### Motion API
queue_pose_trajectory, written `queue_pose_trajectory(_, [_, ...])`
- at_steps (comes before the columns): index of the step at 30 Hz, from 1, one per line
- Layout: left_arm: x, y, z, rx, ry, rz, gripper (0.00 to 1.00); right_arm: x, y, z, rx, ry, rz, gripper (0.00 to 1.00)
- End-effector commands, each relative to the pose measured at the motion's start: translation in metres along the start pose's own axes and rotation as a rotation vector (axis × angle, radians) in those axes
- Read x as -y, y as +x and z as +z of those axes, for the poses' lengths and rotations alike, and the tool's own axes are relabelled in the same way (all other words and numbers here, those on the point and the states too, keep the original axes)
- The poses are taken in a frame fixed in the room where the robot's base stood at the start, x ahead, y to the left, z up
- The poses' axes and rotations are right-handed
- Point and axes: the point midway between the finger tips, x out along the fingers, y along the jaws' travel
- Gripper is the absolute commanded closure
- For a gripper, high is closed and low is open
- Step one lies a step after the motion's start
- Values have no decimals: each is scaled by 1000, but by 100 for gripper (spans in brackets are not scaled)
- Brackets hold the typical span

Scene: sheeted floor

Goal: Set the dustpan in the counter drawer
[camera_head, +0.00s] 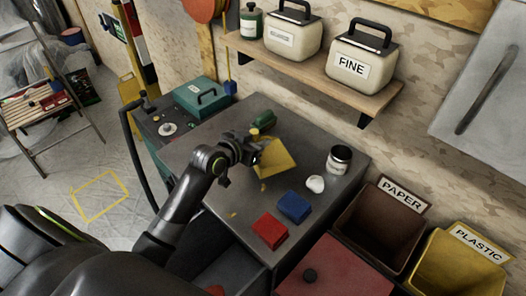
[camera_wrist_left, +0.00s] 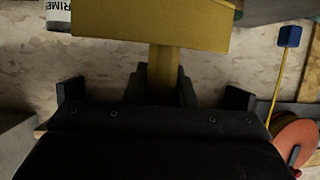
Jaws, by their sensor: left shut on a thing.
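The yellow dustpan (camera_head: 277,158) is in my left gripper (camera_head: 246,151), held over the back part of the grey counter. In the left wrist view the dustpan's pan (camera_wrist_left: 150,25) spans the top, and its handle (camera_wrist_left: 162,72) runs down between the fingers of my left gripper (camera_wrist_left: 162,88), which is shut on it. The counter drawer (camera_head: 238,272) seems to stand pulled out at the counter's front, low in the head view; my left arm hides part of it. My right gripper is out of view.
On the counter are a red block (camera_head: 270,230), a blue block (camera_head: 294,207), a white lump (camera_head: 316,184), a can (camera_head: 339,159) and a green bottle (camera_head: 264,119). Paper (camera_head: 386,220) and plastic (camera_head: 455,265) bins stand right. A shelf (camera_head: 310,75) hangs above.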

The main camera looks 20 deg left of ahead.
Motion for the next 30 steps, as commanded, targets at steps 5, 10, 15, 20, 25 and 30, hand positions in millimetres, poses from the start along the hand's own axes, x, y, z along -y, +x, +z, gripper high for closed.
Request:
queue_pose_trajectory(5, [0,7,18,-2,-1,1,100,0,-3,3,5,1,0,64])
queue_pose_trajectory(10, [-1,16,39,0,-3,1,100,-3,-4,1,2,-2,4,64])
queue_pose_trajectory(15, [0,22,52,-3,1,0,100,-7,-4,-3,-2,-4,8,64])
queue_pose_trajectory(20, [0,22,52,-4,1,0,100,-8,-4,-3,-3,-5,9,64])
queue_pose_trajectory(25, [0,23,55,-3,1,0,100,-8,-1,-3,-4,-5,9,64])
queue_pose_trajectory(30, [0,23,55,-2,1,0,59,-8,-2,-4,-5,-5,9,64])
